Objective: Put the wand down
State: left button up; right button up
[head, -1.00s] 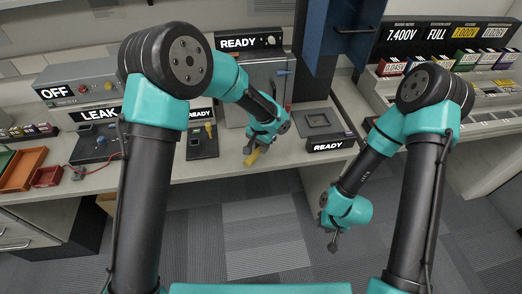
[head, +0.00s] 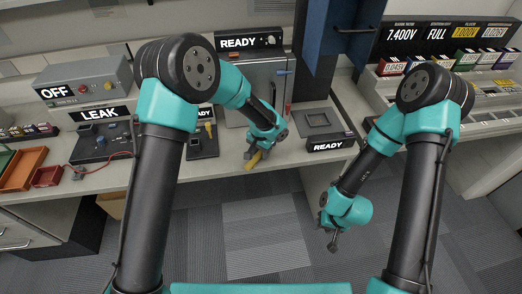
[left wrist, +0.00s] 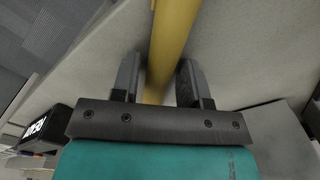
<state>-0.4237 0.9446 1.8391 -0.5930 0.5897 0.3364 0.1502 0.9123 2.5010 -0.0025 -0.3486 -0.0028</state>
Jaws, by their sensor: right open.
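The wand is a yellow rod (head: 254,160) at the front edge of the bench in the head view. It also fills the top middle of the left wrist view (left wrist: 172,35), running between the two dark fingers. The wand's far end is out of the left wrist view. My right gripper (head: 334,243) is open and empty, hanging low over the floor at the right.
A black station (head: 203,147) with a yellow upright piece (head: 208,130) stands left of my left gripper. A LEAK station (head: 97,147) with a red cable is further left. Behind is a grey cabinet (head: 258,82). A dark square tray (head: 320,122) lies to the right.

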pick_arm(q)
jog(key=shift+o, duration=0.9)
jog(key=shift+r, duration=0.1)
notch_tip(320, 180, up, 12)
